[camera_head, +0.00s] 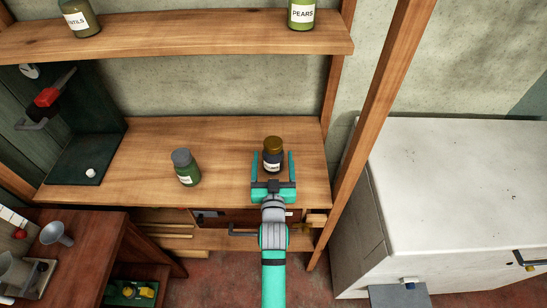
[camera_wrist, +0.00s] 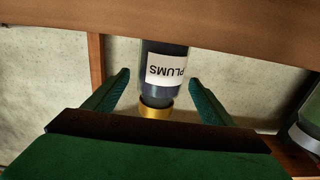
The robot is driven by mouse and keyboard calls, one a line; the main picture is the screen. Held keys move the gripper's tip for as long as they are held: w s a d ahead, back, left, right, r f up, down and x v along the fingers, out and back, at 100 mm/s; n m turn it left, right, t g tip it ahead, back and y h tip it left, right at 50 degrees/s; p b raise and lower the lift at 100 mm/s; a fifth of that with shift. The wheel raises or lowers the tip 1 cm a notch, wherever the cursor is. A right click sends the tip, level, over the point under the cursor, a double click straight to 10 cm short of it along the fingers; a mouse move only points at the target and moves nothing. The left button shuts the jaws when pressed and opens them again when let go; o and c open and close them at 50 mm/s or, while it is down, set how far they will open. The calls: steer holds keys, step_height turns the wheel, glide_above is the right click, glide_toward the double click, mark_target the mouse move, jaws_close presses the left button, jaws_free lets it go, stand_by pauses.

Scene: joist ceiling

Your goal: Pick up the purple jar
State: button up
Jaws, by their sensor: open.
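The purple jar (camera_head: 272,157) stands on the wooden shelf, dark-bodied with a gold-brown lid and a white label. In the wrist view the jar (camera_wrist: 165,58) appears upside down, with its label reading PLUMS and its gold lid lowest in the picture. My gripper (camera_head: 273,155) is open, with one teal finger on each side of the jar. In the wrist view the fingers of my gripper (camera_wrist: 159,77) also flank the jar, with gaps visible on both sides. The near lower part of the jar is partly hidden by my gripper in the head view.
A green jar with a grey lid (camera_head: 186,168) stands left on the same shelf (camera_head: 135,150). The upper shelf (camera_head: 190,32) holds two more jars. A wooden post (camera_head: 375,120) and a white chest (camera_head: 460,180) stand to the right. A dark stand (camera_head: 85,155) is at left.

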steer(key=shift+w, duration=1.3)
steer(key=shift+c, duration=0.4)
steer(key=c, duration=1.4)
steer(key=shift+o, duration=0.2)
steer(key=shift+r, duration=0.15)
